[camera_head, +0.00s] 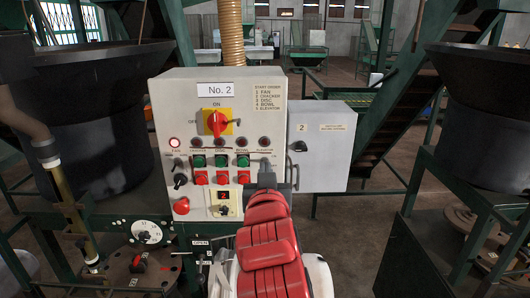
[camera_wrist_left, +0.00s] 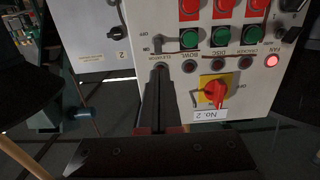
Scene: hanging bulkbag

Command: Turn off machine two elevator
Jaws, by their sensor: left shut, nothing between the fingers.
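The grey control panel (camera_head: 160,110) labelled No. 2 stands ahead of me. Its FAN lamp (camera_head: 174,142) is lit; the other lamps in that row look dark. The ELEVATOR label (camera_head: 265,149) is at the row's right end, with the elevator lamp (camera_head: 265,142) above it. My left gripper (camera_head: 267,172), at the end of a red arm, is shut and empty in front of the area below that label. It hides the elevator control there. The left wrist view is upside down; the closed dark fingers (camera_wrist_left: 158,85) point at the panel's elevator end, but contact cannot be told.
A red rotary switch (camera_head: 217,123) on a yellow plate is above the lamps. Green and red buttons (camera_head: 222,161) sit left of my gripper. A second grey cabinet (camera_head: 325,165) marked 2 adjoins the panel. Dark hoppers (camera_head: 95,120) and a green stair frame (camera_head: 400,110) flank it.

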